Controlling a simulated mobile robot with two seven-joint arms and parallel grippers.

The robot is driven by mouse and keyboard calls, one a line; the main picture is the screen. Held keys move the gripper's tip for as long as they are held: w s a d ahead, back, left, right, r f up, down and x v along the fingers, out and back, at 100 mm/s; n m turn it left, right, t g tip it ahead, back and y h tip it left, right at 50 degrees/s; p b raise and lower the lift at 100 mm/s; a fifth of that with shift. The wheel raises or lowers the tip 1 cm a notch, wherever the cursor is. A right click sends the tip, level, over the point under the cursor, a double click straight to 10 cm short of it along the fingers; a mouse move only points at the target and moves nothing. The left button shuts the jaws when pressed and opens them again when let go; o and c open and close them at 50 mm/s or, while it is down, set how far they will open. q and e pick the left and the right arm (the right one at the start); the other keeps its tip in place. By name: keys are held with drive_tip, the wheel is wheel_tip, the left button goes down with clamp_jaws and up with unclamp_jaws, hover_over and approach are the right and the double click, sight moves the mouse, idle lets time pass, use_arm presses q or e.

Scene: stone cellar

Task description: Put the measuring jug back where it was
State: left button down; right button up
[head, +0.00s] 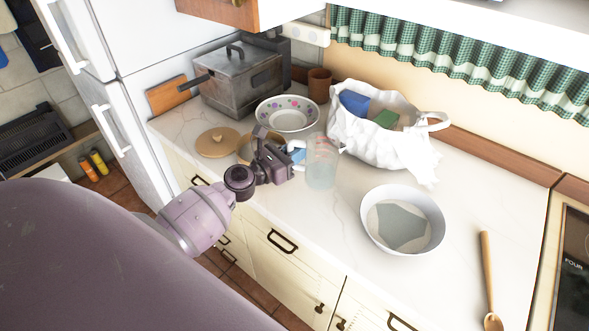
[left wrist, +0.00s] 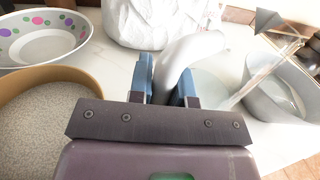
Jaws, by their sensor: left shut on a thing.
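The measuring jug (head: 322,168) is clear, with a pale bluish lower part and a white handle. It is upright over the middle of the counter; I cannot tell whether its base touches the counter. My left gripper (head: 291,154) is shut on the jug's handle from the left. In the left wrist view the white curved handle (left wrist: 185,50) is between the blue fingertips, and the clear body beyond it is hard to make out. My right gripper is not in view.
A white bowl (head: 372,239) with something grey inside is right of the jug. A white bag (head: 350,140) with items stands behind it. A flowered bowl (head: 287,126), a metal pot (head: 238,85), a round wooden lid (head: 217,142) and a wooden spoon (head: 487,270) are also on the counter (head: 300,220).

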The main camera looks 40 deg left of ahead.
use_arm(q)
wheel_tip(320, 180, down, 5)
drive_tip(key=shift+r+b, duration=0.1)
drive_tip(key=shift+b, duration=0.85)
drive_tip(key=shift+f, duration=0.65)
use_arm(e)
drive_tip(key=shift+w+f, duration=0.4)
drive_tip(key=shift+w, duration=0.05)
use_arm(q)
drive_tip(key=shift+f+b, duration=0.2)
drive_tip(key=shift+b, duration=0.15)
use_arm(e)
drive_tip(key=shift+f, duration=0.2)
use_arm(q)
drive_tip(key=c, duration=1.1)
unclamp_jaws()
drive_tip(key=shift+o, duration=0.2)
drive_tip(key=shift+r, duration=0.15)
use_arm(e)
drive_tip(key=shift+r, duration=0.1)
